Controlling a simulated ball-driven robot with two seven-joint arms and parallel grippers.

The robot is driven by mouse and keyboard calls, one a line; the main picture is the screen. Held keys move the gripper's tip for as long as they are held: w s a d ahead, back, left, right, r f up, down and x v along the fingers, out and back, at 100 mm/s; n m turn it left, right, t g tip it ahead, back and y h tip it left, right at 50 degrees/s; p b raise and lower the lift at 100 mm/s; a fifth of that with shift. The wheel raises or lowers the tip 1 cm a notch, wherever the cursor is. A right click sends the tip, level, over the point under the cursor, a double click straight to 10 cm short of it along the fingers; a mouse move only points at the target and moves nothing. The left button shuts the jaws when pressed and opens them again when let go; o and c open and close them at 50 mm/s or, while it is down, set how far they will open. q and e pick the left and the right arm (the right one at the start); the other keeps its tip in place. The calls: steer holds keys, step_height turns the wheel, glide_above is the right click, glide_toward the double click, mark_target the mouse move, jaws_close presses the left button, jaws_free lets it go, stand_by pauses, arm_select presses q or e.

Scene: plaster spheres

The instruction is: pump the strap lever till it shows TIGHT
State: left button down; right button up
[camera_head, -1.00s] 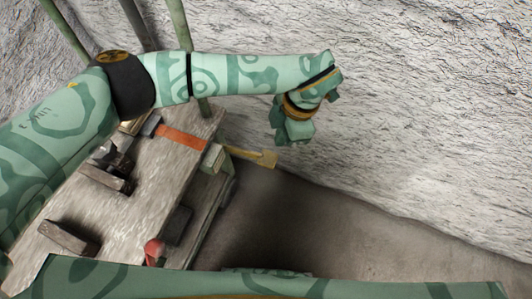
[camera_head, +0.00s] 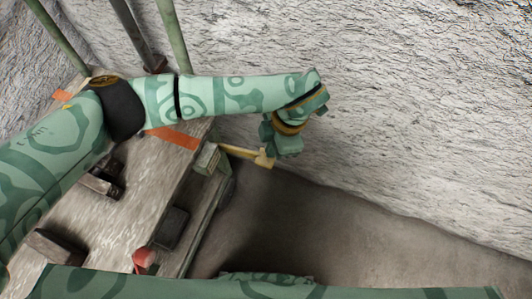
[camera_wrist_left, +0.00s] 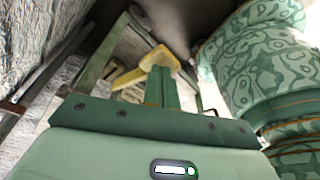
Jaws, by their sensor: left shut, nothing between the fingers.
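The yellow strap lever (camera_head: 240,152) sticks out to the right from the edge of a worn bench, with a short crosspiece at its end. An orange strap (camera_head: 178,138) lies across the bench top, partly hidden by my left arm. My left gripper (camera_head: 286,146) is shut and empty, beside the lever's outer end in the head view. In the left wrist view the lever (camera_wrist_left: 130,78) runs up to the shut fingers (camera_wrist_left: 161,85), its end showing just past them. I cannot tell whether they touch. No TIGHT marking is readable. My right gripper is not in view.
The bench top (camera_head: 110,225) carries dark blocks (camera_head: 60,248) and a red knob (camera_head: 144,260) near its front edge. A rough pale wall (camera_head: 420,110) rises behind and to the right. Green and dark poles (camera_head: 172,35) stand behind the bench. Bare floor (camera_head: 310,225) is clear right of it.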

arm_select(q)
steer(key=shift+a+f, duration=0.1)
steer(key=shift+f, duration=0.25)
steer(key=shift+d+b+x, duration=0.25)
steer(key=shift+b+x, duration=0.2)
steer(key=shift+x, duration=0.6)
steer(key=shift+d+b+x, duration=0.25)
steer(key=shift+b+x, duration=0.15)
steer(key=shift+x, duration=0.7)
steer(key=shift+w+f, duration=0.1)
steer(key=shift+w, duration=0.05)
steer(key=d, duration=0.1)
steer(key=w+d+r, duration=0.1)
steer(key=shift+d, duration=0.4)
